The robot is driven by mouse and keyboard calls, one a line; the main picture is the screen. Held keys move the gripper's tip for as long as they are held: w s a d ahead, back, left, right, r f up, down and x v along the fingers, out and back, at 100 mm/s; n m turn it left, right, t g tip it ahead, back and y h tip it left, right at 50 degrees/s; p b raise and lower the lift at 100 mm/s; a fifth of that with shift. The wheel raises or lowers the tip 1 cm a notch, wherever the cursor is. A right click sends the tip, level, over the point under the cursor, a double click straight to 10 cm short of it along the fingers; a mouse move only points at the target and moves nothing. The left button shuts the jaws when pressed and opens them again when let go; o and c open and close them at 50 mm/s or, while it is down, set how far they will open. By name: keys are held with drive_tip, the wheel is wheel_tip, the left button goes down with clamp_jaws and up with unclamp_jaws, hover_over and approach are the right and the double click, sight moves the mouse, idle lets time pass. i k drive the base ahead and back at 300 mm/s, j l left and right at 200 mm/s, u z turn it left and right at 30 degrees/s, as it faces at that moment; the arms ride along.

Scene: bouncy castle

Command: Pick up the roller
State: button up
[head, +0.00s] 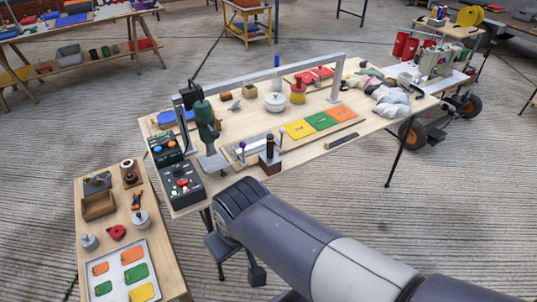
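No item can be told for certain as the roller at this size. My grey arm reaches in from the lower right and bends down in front of the worktable (300,163). My gripper's fingertips cannot be made out, so its state and anything in it are hidden.
A metal arch (262,77) spans the worktable. Control boxes (181,187), coloured panels (320,122) and crumpled cloth (388,97) lie there. A low side table (165,248) at left holds a tray (119,251) and small tools. A wheeled machine cart (436,62) stands right.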

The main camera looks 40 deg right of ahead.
sight(270, 156)
drive_tip(key=i+l+u, duration=0.1)
drive_tip(key=l, duration=0.45)
drive_tip(key=i+l+u, duration=0.1)
drive_tip(key=l, duration=0.4)
drive_tip(key=i+l+u, duration=0.15)
drive_tip(key=l, duration=0.4)
drive_tip(key=i+l+u, duration=0.1)
drive_tip(key=l, duration=0.5)
